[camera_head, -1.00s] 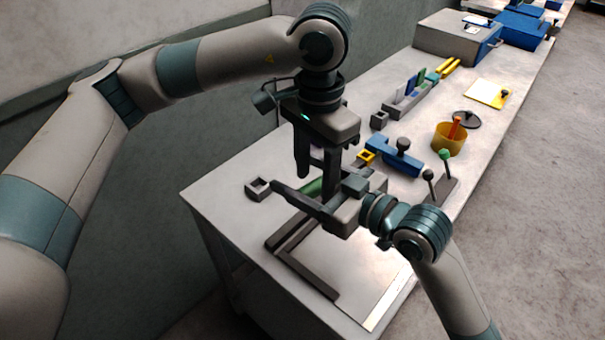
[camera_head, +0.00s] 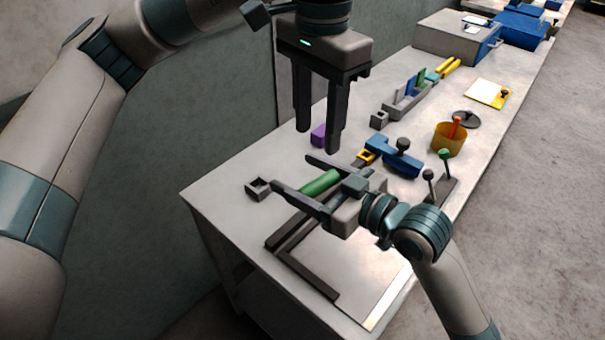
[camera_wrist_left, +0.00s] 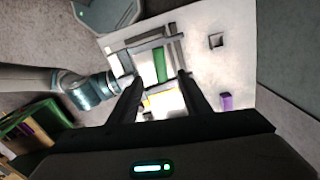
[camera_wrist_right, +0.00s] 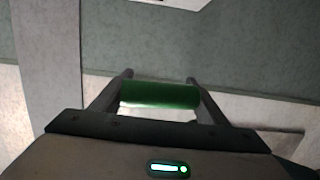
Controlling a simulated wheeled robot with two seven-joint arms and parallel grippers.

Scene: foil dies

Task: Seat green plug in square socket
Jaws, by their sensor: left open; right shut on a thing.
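The green plug (camera_head: 320,183) is a green cylinder held between the fingers of my right gripper (camera_head: 292,172), above the table. In the right wrist view the plug (camera_wrist_right: 160,95) spans crosswise between both fingertips. A grey block with a square hole, the square socket (camera_head: 258,188), sits at the table's left edge, beyond the right gripper's fingertips and apart from the plug. It also shows in the left wrist view (camera_wrist_left: 216,41). My left gripper (camera_head: 317,140) is open and empty, pointing down above and behind the plug. In the left wrist view the plug (camera_wrist_left: 160,65) appears between its fingers.
A purple block (camera_head: 319,134) stands behind the plug. A yellow square-holed piece (camera_head: 367,156) and a blue fixture (camera_head: 400,160) lie right of it. A dark angled frame (camera_head: 310,270) lies in front. A yellow cup (camera_head: 448,140) and another grey square-holed block (camera_head: 379,120) stand farther back.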

